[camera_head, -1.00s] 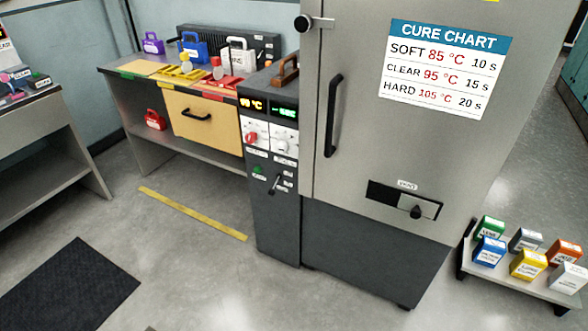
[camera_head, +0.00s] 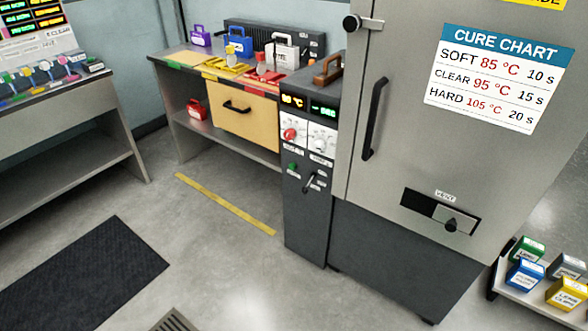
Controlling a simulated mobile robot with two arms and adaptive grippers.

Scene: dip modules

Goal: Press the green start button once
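The green start button (camera_head: 293,167) is a small round button on the front of the dark control column (camera_head: 305,215), left of the grey oven cabinet (camera_head: 395,185). It sits below a red knob (camera_head: 290,134) and a white knob (camera_head: 320,143). A small lever (camera_head: 309,184) is to its lower right. Above the knobs are an orange display (camera_head: 292,101) and a green display (camera_head: 323,108); their digits are hard to read. The button's label is too small to read. Neither of my grippers is in view.
A workbench (camera_head: 180,118) with colored cases and a yellow drawer stands left of the column. Another bench (camera_head: 75,174) is at far left. A dark mat (camera_head: 85,270) and yellow floor strip (camera_head: 225,204) lie on open floor. A low rack of boxes (camera_head: 520,298) is at lower right.

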